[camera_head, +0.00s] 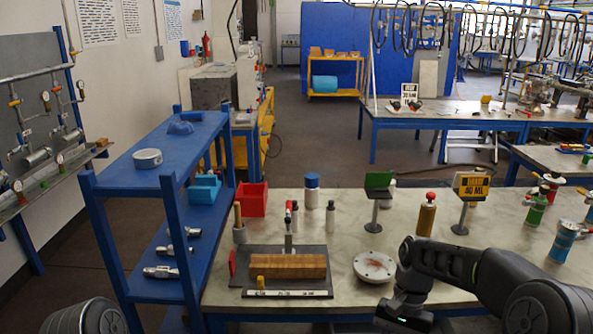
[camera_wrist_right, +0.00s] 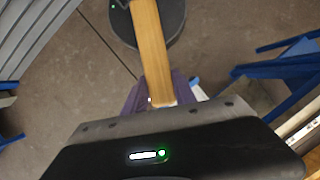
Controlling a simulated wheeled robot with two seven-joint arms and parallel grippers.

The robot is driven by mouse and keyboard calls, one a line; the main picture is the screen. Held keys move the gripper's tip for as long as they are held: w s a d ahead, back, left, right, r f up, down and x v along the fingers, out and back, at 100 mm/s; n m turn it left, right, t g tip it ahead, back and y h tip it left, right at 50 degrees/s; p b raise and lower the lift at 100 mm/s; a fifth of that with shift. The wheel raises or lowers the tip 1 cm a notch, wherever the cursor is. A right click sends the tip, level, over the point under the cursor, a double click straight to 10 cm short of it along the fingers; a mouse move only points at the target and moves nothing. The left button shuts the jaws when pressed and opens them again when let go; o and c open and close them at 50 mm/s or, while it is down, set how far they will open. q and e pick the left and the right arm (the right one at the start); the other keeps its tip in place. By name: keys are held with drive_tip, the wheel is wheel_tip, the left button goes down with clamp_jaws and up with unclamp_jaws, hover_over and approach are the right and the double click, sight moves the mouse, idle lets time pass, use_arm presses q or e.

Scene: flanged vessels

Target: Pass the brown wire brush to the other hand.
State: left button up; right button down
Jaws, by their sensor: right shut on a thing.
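The brown wire brush (camera_wrist_right: 153,50) shows in the right wrist view as a long, light-brown wooden bar. It runs from the top edge down to my right gripper (camera_wrist_right: 165,104), which is shut on it. I cannot make out its bristles. In the head view my right arm comes in from the right and its gripper end drops out at the bottom edge, so the brush is hidden there. Only a dark link of my left arm shows at the bottom left; my left gripper is out of view.
The workbench (camera_head: 345,220) holds a wooden block (camera_head: 288,266) on a dark plate, a round flange (camera_head: 374,266), a red bin (camera_head: 252,200) and several bottles. A blue shelf (camera_head: 150,175) stands to its left. In the right wrist view, floor lies below the brush.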

idle(0.3)
drive_tip(key=s+a+r+n, duration=0.2)
drive_tip(key=a, duration=2.2)
drive_tip(key=shift+a+g+h, duration=0.15)
drive_tip(key=shift+g+h, duration=0.15)
drive_tip(key=shift+h, duration=0.1)
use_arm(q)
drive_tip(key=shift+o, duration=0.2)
